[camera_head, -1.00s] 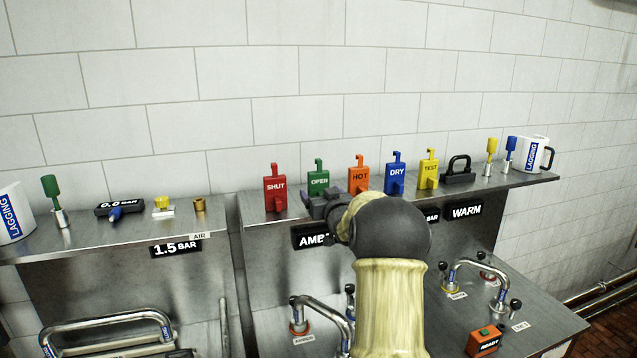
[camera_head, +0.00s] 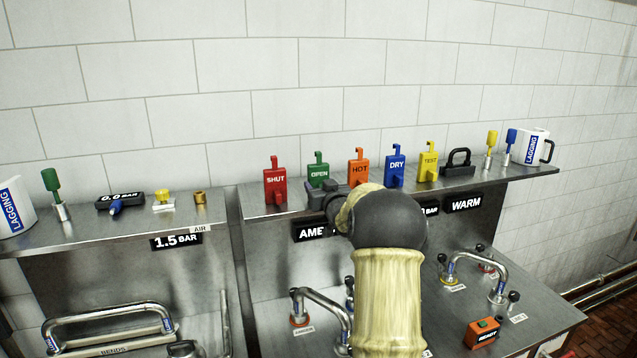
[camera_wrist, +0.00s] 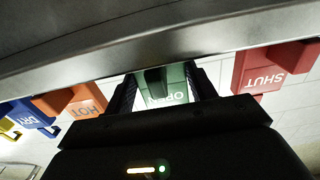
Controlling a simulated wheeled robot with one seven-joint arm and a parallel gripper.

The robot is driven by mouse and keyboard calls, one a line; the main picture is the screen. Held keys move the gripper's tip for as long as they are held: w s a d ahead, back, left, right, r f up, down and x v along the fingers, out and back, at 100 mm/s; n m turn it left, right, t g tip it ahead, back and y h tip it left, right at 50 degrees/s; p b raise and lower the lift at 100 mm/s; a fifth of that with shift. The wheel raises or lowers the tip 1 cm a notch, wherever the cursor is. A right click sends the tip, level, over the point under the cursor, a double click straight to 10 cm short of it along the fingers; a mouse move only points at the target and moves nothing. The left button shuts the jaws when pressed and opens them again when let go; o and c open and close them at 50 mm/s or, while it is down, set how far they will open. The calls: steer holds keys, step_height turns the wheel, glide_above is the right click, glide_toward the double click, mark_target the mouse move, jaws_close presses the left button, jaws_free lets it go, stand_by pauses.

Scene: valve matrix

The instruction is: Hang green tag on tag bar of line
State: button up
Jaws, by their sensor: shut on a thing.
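The green tag (camera_head: 319,173), marked OPEN and with a hook at its top, stands upright at the shelf between the red and orange tags. My gripper (camera_head: 326,196) is at its lower part, partly hidden by my wrist. The upside-down wrist view shows the green tag (camera_wrist: 168,90) between my two fingers, which are shut on it. The tag looks level with its neighbours; I cannot tell whether it touches the shelf. I cannot make out which part below is the tag bar.
The red SHUT tag (camera_head: 275,185) is close on the left and the orange HOT tag (camera_head: 358,170) on the right. Blue (camera_head: 395,170) and yellow (camera_head: 428,165) tags stand farther right. The metal shelf (camera_head: 235,212) has signs on its front edge. Curved pipes (camera_head: 325,300) lie below.

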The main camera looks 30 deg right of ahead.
mark_target(320, 153)
step_height(320, 153, up, 10)
steer(key=shift+r+b, duration=0.1)
steer(key=shift+b, duration=0.6)
stand_by(0.4)
